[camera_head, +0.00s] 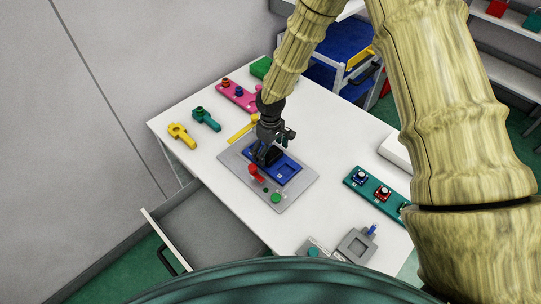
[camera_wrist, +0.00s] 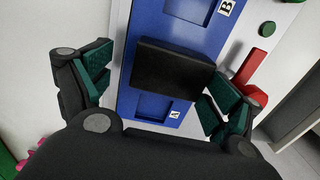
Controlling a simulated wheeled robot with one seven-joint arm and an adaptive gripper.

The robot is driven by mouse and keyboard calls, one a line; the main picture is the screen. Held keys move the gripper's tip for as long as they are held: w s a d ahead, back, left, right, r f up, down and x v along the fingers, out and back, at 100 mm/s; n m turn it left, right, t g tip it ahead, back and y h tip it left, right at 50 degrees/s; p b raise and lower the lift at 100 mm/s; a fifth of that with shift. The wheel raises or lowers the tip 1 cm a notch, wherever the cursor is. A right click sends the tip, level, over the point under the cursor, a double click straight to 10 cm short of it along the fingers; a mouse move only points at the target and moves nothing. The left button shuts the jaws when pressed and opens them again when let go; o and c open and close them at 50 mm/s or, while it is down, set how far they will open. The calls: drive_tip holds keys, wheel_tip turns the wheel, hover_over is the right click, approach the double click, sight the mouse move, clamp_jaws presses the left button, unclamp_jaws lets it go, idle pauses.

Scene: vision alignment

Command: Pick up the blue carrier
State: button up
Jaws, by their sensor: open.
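The blue carrier (camera_head: 288,173) is a flat blue plate lying on a grey base plate (camera_head: 292,200) on the white table. The wrist view shows its blue surface (camera_wrist: 128,98) with recessed pockets marked A and B and a raised black block (camera_wrist: 172,65) between them. My gripper (camera_head: 268,153) is over the carrier, pointing down, and hides part of it. In the wrist view my gripper (camera_wrist: 160,90) is open, with the black block between its two fingers. A gap shows on the left; the right finger overlaps the block's edge, and I cannot tell whether they touch.
A red handle (camera_head: 256,173) and green button (camera_head: 275,198) stand on the base plate near the carrier. Yellow (camera_head: 181,135) and green (camera_head: 206,119) tools lie left. A teal strip (camera_head: 375,189) with knobs lies right. An open drawer (camera_head: 205,230) juts out at the front left.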

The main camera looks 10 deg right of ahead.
sight(273, 157)
drive_tip(key=shift+w+f, duration=0.2)
drive_tip(key=shift+f, duration=0.2)
drive_tip(key=shift+s+r, duration=0.2)
drive_tip(key=shift+s, duration=0.4)
drive_tip(key=shift+s+r, duration=0.35)
drive_tip(key=shift+s, duration=0.2)
drive_tip(key=shift+s+r, duration=0.35)
drive_tip(key=shift+s, duration=0.2)
drive_tip(key=c, duration=0.4)
drive_tip(key=shift+s+d+r, duration=0.1)
drive_tip(key=shift+r, duration=0.05)
drive_tip(key=c, duration=0.3)
drive_tip(key=shift+w+f, duration=0.9)
drive_tip(key=shift+w, duration=0.2)
drive_tip(key=c, duration=0.8)
drive_tip(key=shift+s+r, duration=0.2)
drive_tip(key=shift+r, duration=0.05)
